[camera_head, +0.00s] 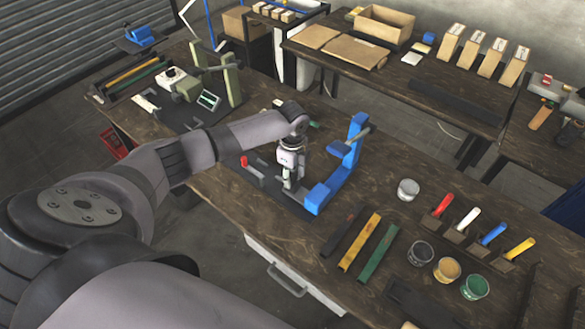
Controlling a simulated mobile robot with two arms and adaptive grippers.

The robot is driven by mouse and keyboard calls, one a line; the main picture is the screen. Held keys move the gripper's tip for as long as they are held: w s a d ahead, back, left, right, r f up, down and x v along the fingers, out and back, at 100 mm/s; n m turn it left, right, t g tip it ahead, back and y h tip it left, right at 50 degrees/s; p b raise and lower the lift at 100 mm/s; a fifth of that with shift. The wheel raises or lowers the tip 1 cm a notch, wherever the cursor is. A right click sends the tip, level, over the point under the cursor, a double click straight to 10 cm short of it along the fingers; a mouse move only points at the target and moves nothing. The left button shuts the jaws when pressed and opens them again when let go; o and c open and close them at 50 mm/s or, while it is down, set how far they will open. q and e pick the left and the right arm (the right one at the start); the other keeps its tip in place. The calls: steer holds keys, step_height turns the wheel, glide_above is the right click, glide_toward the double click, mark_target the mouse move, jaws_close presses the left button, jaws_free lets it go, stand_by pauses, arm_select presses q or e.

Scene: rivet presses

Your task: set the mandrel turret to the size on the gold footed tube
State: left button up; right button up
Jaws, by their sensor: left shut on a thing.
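My left arm reaches in from the left. Its gripper (289,184) points down beside the blue press (343,170) on the wooden bench, shut on a small grey part that the fingers largely hide. I cannot tell whether this part is the mandrel turret. A dark base plate (262,186) with a red-tipped lever (244,163) lies left of the gripper. No gold footed tube can be made out, and no size marking is readable. My right gripper is not in view.
Dark, yellow (360,242) and green (378,252) bars lie right of the press. Farther right stand several cups, including a gold one (447,270), and coloured-handled tools (443,206). An olive press (231,82) stands at the far left. A second table (400,80) holds boxes.

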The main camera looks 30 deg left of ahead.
arm_select(q)
steer(key=shift+m, duration=0.9)
steer(key=o, duration=1.2)
steer(key=shift+c, duration=0.2)
steer(key=shift+r, duration=0.2)
step_height(320, 180, up, 12)
steer(key=shift+f, duration=0.15)
steer(key=shift+f, duration=0.1)
